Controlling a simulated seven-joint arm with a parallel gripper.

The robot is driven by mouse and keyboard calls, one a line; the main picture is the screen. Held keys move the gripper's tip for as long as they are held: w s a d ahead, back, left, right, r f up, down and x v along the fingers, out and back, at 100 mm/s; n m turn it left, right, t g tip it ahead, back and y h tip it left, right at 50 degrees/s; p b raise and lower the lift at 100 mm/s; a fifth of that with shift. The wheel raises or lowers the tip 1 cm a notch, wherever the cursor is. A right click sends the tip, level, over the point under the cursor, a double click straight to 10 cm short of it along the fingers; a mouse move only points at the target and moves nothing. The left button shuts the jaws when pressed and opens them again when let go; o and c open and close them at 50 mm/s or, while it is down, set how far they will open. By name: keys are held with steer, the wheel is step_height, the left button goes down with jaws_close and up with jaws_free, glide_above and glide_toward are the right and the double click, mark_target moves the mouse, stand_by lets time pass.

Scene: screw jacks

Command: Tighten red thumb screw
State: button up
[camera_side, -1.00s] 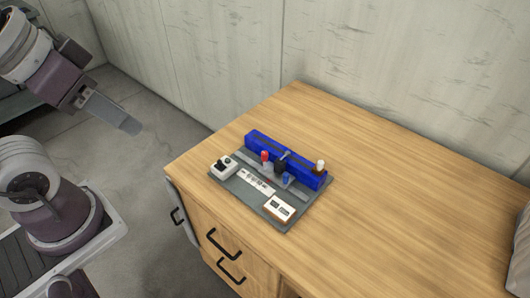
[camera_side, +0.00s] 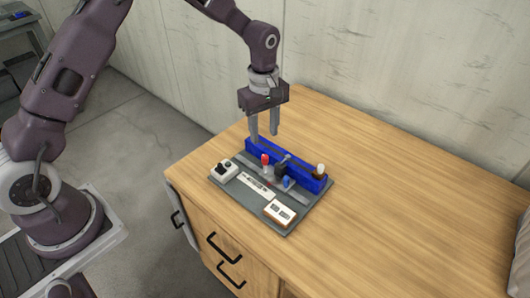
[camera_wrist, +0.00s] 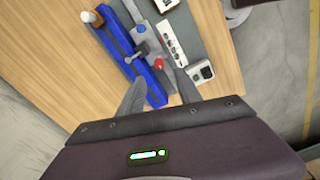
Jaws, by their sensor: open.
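The red thumb screw (camera_side: 265,158) stands upright on the grey board (camera_side: 230,189), in front of the left part of the blue block (camera_side: 301,177). In the wrist view the red thumb screw (camera_wrist: 159,64) shows between and beyond my two fingers. My gripper (camera_side: 264,136) points down above and behind the screw, near the left end of the blue block. Its fingers are apart with nothing between them. In the wrist view my gripper (camera_wrist: 158,92) has its left finger overlapping the blue block (camera_wrist: 151,88). I cannot tell the exact height gap to the screw.
Close by are a black clamp part (camera_side: 281,170), a blue knob (camera_side: 288,182), a white-topped post (camera_side: 320,168), a white switch box (camera_side: 224,170) and a white-and-brown box (camera_side: 279,212). The wooden tabletop (camera_side: 400,190) is clear to the right.

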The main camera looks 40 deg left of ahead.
mark_target(265, 156)
step_height(265, 156, down, 8)
steer(key=shift+w+f, duration=0.15)
steer(key=shift+f, duration=0.1)
jaws_close()
